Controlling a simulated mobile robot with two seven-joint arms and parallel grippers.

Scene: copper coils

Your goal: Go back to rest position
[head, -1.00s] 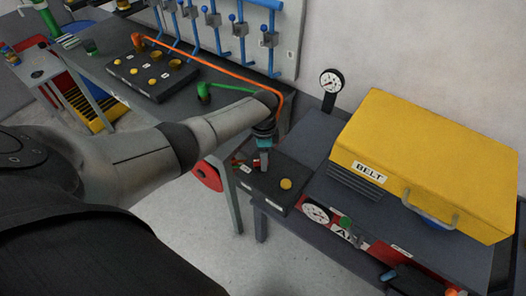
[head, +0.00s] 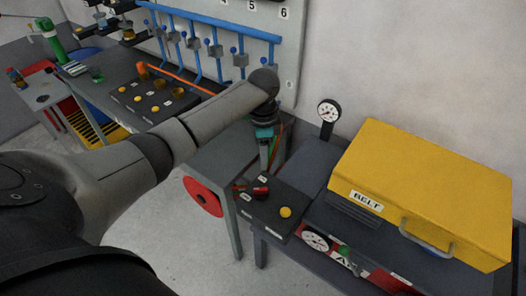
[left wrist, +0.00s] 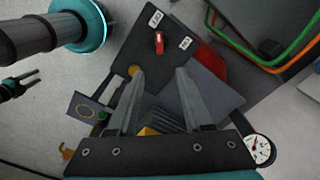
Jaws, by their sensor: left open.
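My left gripper (head: 268,150) hangs from the arm that comes in from the left. It is above the far edge of the dark control box (head: 267,210), which has a red switch and a yellow button. In the left wrist view the same gripper (left wrist: 160,80) has its two grey fingers wide apart, with nothing between them. The box (left wrist: 150,30) shows beyond the fingertips. A small, dark, two-pronged thing with a teal band, possibly my right gripper (left wrist: 22,84), is at that view's left edge. My right arm does not show in the head view.
A yellow case marked BELT (head: 425,190) stands on the right bench, with a pressure gauge (head: 328,112) behind it. A red disc (head: 203,197) is on the grey bench's side. Blue pipes (head: 215,30) line the wall. Open floor lies at the lower middle.

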